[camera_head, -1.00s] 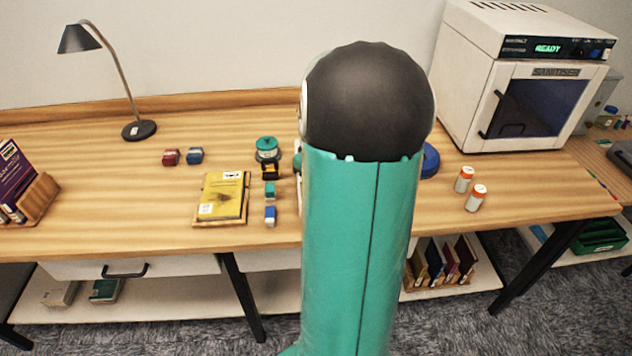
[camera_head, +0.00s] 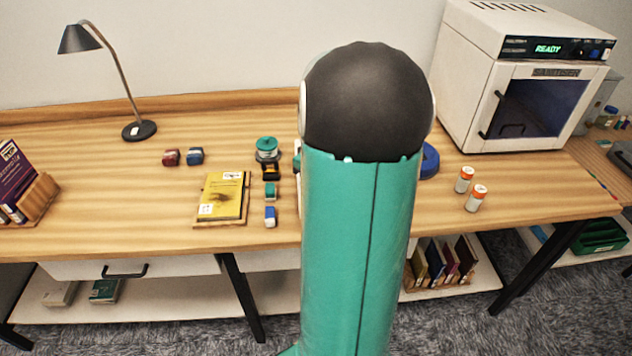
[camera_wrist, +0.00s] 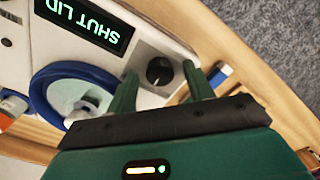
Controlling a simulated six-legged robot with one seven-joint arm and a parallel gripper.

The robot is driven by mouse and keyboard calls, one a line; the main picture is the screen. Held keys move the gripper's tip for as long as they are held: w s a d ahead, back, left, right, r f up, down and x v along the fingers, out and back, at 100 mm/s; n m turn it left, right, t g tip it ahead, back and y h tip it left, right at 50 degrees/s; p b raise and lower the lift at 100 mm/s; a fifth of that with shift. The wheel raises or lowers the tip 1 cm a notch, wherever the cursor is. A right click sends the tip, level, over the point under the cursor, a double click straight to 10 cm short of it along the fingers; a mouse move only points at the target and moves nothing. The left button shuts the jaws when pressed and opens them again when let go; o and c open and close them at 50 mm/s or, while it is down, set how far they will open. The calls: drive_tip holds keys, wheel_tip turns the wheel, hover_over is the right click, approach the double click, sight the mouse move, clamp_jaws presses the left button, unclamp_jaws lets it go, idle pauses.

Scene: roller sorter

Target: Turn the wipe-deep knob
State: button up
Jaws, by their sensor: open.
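A round black knob (camera_wrist: 159,71) sits on the white panel of a device (camera_wrist: 180,52) in the wrist view. I cannot read a label beside it, so I cannot confirm that it is the wipe-deep knob. My gripper (camera_wrist: 160,76) is open, with its two green fingers on either side of the knob. I cannot tell whether either finger touches it. In the head view my arm hides the gripper, the knob and most of the device.
Beside the knob are a blue-rimmed round part (camera_wrist: 72,95) and a display (camera_wrist: 85,22) reading "SHUT LID". A blue-and-white block (camera_wrist: 222,74) lies near the right finger. In the head view, two orange-capped bottles (camera_head: 476,198) stand right of my arm, before a white sanitiser (camera_head: 480,110).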

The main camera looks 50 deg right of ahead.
wheel_tip(320, 180, up, 14)
idle(0.5)
drive_tip(key=shift+f, duration=0.1)
drive_tip(key=w+a+r+t+h, duration=0.1)
drive_tip(key=w+a+r, duration=0.15)
drive_tip(key=a, duration=0.85)
drive_tip(key=s+a+f+t, duration=0.1)
drive_tip(key=s+a+t, duration=0.1)
drive_tip(key=a, duration=1)
drive_tip(key=s+a+f+t+y, duration=0.1)
drive_tip(key=s+a+t, duration=0.1)
drive_tip(key=a, duration=1.1)
drive_tip(key=shift+s+a+f+n+t, duration=0.2)
drive_tip(key=shift+s+a+n+t, duration=0.15)
drive_tip(key=shift+s, duration=0.4)
drive_tip(key=shift+d, duration=0.15)
drive_tip(key=c, duration=0.3)
drive_tip(key=shift+c, duration=0.2)
drive_tip(key=shift+d, duration=0.15)
